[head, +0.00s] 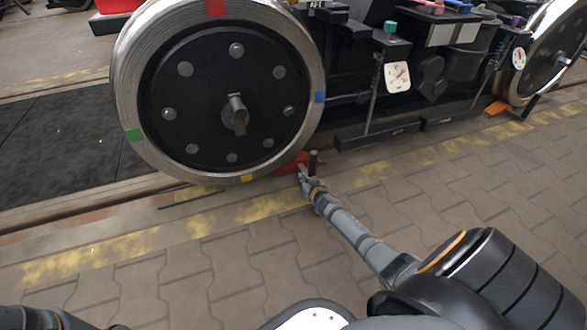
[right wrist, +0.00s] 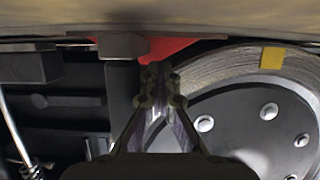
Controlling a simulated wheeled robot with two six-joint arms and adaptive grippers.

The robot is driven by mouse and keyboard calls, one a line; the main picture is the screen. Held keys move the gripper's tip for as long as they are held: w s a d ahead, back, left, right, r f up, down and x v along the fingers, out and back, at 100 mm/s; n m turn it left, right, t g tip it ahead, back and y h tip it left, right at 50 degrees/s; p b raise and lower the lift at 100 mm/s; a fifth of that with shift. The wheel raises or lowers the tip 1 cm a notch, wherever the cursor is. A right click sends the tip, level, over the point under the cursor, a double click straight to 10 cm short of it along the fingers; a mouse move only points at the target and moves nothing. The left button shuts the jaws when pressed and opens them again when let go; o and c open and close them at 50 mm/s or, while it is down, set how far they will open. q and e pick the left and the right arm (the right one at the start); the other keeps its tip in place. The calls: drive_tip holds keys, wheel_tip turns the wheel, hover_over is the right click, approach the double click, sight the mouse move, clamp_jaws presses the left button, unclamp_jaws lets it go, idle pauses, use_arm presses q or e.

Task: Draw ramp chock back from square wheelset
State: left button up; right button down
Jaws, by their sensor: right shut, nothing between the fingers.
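A red ramp chock (head: 292,162) sits on the rail against the lower right of the large near wheel (head: 215,95). A short dark upright post (head: 313,160) stands at its right end. My right gripper (head: 303,171) is at the chock, shut and empty. In the right wrist view the closed fingertips (right wrist: 160,76) are just short of the red chock (right wrist: 165,48), with the dark post (right wrist: 120,85) beside them. The gripper hides part of the chock. My left gripper is out of view.
An orange chock (head: 496,107) lies by the far right wheel (head: 545,55). The dark bogie frame (head: 430,60) with a white gauge plate (head: 397,77) fills the space between the wheels. The paved floor (head: 180,270) in front is clear.

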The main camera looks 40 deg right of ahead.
drive_tip(key=shift+s+d, duration=0.1)
drive_tip(key=shift+d, duration=0.45)
drive_tip(key=shift+s+d, duration=0.2)
drive_tip(key=shift+d, duration=0.45)
drive_tip(key=shift+w+a, duration=0.2)
drive_tip(key=shift+a, duration=0.7)
drive_tip(key=shift+w+a, duration=0.25)
drive_tip(key=shift+a, duration=0.6)
drive_tip(key=shift+w+a, duration=0.2)
drive_tip(key=shift+a, duration=0.7)
drive_tip(key=p+v, duration=0.1)
drive_tip(key=v, duration=0.3)
drive_tip(key=r+p+v, duration=0.1)
drive_tip(key=v, duration=0.3)
drive_tip(key=shift+w+d+r, duration=0.1)
drive_tip(key=shift+w+r, duration=0.05)
drive_tip(key=shift+w, duration=0.05)
